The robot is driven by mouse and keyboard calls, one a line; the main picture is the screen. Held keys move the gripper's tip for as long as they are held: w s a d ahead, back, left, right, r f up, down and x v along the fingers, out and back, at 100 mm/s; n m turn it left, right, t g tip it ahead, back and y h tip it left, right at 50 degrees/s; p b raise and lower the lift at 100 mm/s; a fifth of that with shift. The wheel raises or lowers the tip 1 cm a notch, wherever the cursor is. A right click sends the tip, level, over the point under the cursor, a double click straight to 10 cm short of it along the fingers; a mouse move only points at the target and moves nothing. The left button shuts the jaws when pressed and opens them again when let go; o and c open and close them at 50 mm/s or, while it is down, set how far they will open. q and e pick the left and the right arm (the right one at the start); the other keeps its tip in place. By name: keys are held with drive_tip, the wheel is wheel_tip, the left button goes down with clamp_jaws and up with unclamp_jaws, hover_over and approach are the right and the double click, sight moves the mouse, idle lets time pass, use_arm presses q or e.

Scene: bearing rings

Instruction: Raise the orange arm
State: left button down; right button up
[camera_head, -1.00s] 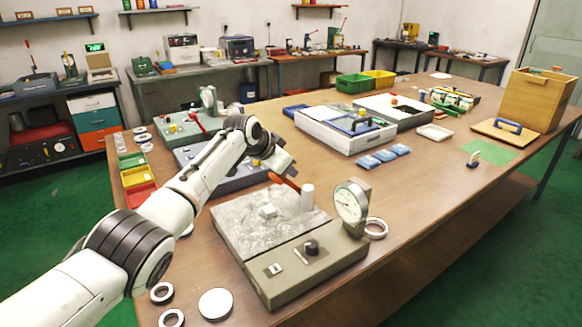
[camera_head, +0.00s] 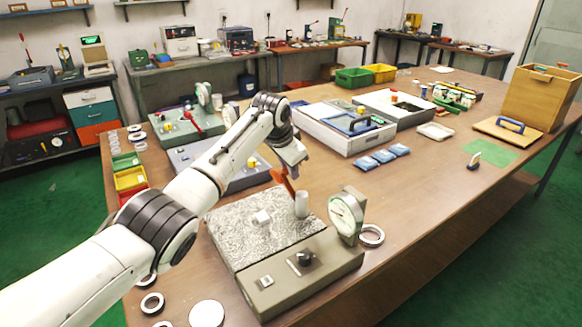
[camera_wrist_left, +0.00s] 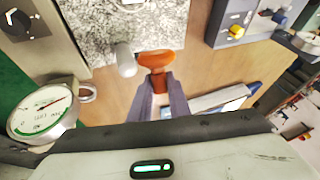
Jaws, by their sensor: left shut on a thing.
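The orange arm (camera_head: 284,182) stands tilted upward at the back edge of the gauge stand's speckled plate (camera_head: 240,222), beside a pale upright post (camera_head: 301,205). In the left wrist view the orange arm (camera_wrist_left: 156,60) runs between the dark fingers of my left gripper (camera_wrist_left: 160,100), next to the pale post (camera_wrist_left: 125,62). My left gripper (camera_head: 290,168) is shut on the orange arm from above; its fingertips are hard to make out in the head view. The dial gauge (camera_head: 346,214) stands at the right of the stand. My right gripper is out of view.
A grey-green base with a black knob (camera_head: 303,259) forms the stand's front. A loose ring (camera_head: 371,236) lies right of the gauge. Several rings and a white disc (camera_head: 207,314) lie at front left. A grey box (camera_head: 218,166) stands behind.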

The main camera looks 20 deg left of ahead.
use_arm(q)
drive_tip(key=c, duration=1.7)
unclamp_jaws()
drive_tip(key=shift+w+d, duration=0.1)
drive_tip(key=shift+w, duration=0.05)
drive_tip(key=shift+o, duration=0.2)
drive_tip(key=shift+r, duration=0.1)
drive_tip(key=b+v, duration=0.1)
drive_tip(key=v, duration=0.9)
